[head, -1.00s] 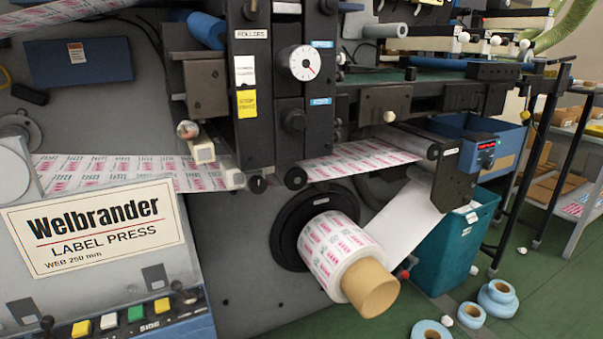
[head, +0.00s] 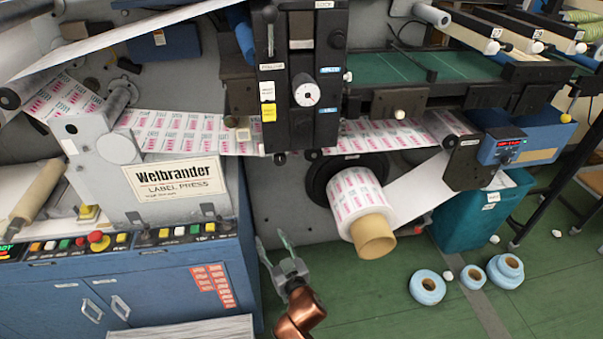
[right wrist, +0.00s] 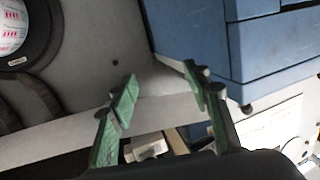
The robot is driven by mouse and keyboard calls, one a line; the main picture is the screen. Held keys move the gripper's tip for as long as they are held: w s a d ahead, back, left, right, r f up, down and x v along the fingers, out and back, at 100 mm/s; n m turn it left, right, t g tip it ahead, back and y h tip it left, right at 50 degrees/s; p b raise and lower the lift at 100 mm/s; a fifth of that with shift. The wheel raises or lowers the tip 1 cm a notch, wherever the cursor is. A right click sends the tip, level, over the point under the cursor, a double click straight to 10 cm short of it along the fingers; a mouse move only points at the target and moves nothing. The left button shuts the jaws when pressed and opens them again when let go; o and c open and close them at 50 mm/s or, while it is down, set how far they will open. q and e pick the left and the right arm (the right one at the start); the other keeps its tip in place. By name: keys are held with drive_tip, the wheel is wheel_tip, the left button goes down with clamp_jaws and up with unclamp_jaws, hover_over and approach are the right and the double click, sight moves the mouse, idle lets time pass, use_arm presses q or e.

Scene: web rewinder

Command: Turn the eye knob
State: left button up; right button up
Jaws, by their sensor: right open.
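A small blue box with a red display (head: 508,143) is at the right end of the press in the head view. A small dark knob (head: 508,156) sits on its front, too small to read, and I cannot tell for sure that it is the eye knob. My right gripper (head: 274,243) is open and empty at the lower middle, left of and below the label roll, well away from the box. The right wrist view shows its green fingers (right wrist: 160,85) spread with nothing held. My left gripper is out of view.
The label roll (head: 352,190) with its brown core (head: 373,237) sticks out from the press between my right gripper and the box. A teal bin (head: 480,215) stands below the box. Blue rings (head: 427,287) lie on the green floor. The blue console (head: 130,290) is at left.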

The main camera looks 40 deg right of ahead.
sight(280, 162)
drive_tip(key=s+d+r+m+h+p, duration=0.1)
drive_tip(key=d+r+m+h+p, duration=0.15)
drive_tip(key=r, duration=0.85)
drive_tip(key=d+r+m+h+p, duration=0.2)
drive_tip(key=d+r+m+p, duration=0.1)
drive_tip(key=r, duration=0.9)
drive_tip(key=shift+g+h, duration=0.25)
drive_tip(key=shift+g, duration=0.25)
drive_tip(key=x, duration=0.3)
drive_tip(key=b+x, duration=0.1)
drive_tip(key=x, duration=0.3)
drive_tip(key=shift+w+f, duration=0.15)
drive_tip(key=shift+f, duration=0.1)
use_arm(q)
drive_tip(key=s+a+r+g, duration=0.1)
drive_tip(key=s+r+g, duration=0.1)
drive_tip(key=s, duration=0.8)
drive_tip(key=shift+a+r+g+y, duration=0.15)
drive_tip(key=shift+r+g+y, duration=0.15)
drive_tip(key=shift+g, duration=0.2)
use_arm(e)
drive_tip(key=shift+c, duration=0.4)
drive_tip(key=c, duration=1.1)
drive_tip(key=shift+o, duration=0.2)
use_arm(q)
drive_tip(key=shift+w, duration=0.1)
